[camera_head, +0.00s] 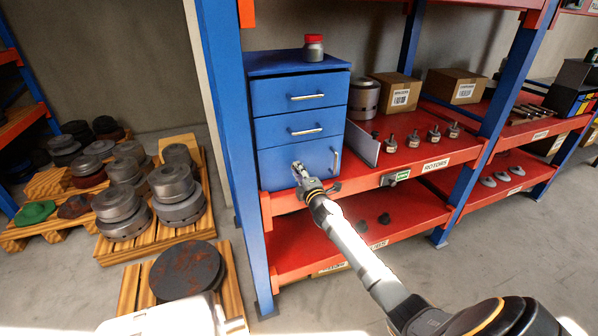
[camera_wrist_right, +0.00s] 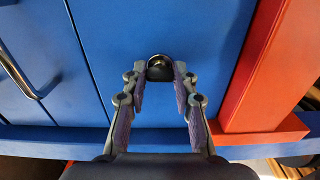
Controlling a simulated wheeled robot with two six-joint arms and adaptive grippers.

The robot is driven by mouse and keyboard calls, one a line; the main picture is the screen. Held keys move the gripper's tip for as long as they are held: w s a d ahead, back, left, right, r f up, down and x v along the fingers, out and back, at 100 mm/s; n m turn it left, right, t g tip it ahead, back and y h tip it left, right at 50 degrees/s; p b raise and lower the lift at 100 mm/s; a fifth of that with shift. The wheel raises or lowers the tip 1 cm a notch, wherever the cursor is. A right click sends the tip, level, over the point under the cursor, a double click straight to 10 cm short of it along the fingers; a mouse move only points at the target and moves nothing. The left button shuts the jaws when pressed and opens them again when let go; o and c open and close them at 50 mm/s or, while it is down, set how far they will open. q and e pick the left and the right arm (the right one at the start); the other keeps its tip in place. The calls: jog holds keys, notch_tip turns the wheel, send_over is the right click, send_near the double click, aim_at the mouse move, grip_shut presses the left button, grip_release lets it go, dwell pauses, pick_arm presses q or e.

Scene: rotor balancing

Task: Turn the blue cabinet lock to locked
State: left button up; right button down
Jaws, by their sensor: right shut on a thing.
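The blue cabinet (camera_head: 300,128) stands on the red shelf, with two drawers above a lower door. The cabinet lock (camera_wrist_right: 159,64) is a small dark round knob with a metallic rim on the blue door face, seen in the wrist view. My right gripper (camera_head: 298,170) reaches the lower left of the door, and its fingers hide the lock in the head view. In the wrist view the right gripper (camera_wrist_right: 160,76) has a finger on each side of the knob and is shut on it. The lock's turn angle cannot be made out. My left gripper is not in view.
A bar handle (camera_head: 337,160) is at the door's right side. A red-lidded jar (camera_head: 313,48) stands on top of the cabinet. A blue shelf post (camera_head: 230,150) rises close on the left. Small metal parts and cardboard boxes (camera_head: 396,91) sit to the right.

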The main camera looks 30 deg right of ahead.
jog(key=shift+n, duration=0.3)
jog(key=c, duration=1)
grip_release()
jog(key=shift+c, duration=0.2)
jog(key=s+a, duration=0.2)
jog(key=s, duration=1)
jog(key=shift+a, duration=0.15)
jog(key=shift+w, duration=0.1)
